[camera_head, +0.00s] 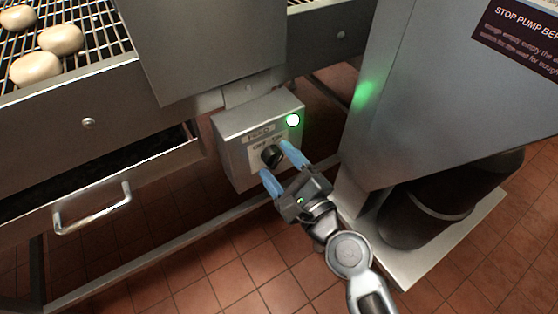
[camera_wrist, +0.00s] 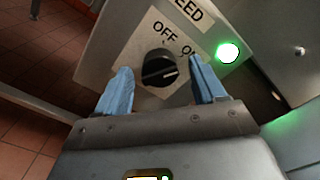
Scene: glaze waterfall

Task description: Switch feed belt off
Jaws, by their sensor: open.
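The feed switch box (camera_head: 236,137) is a grey metal box hanging under the belt frame. Its black rotary knob (camera_head: 271,155) sits below a FEED label with OFF and ON marks. In the wrist view the knob (camera_wrist: 160,68) has a pale pointer line that lies toward the ON side at right. A green lamp (camera_head: 292,120) beside it is lit. My gripper (camera_head: 279,165) is open, with its blue fingertips on either side of the knob. In the wrist view a gap shows between the fingers and the knob; I cannot tell how deep the fingers reach.
A wire belt (camera_head: 75,40) with pale round dough-like pieces runs at upper left. An open drawer (camera_head: 100,195) with a handle is below it. A grey housing (camera_head: 420,100) with a stop-pump sign stands close at right, above a dark cylinder (camera_head: 425,215). Tiled floor is free below.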

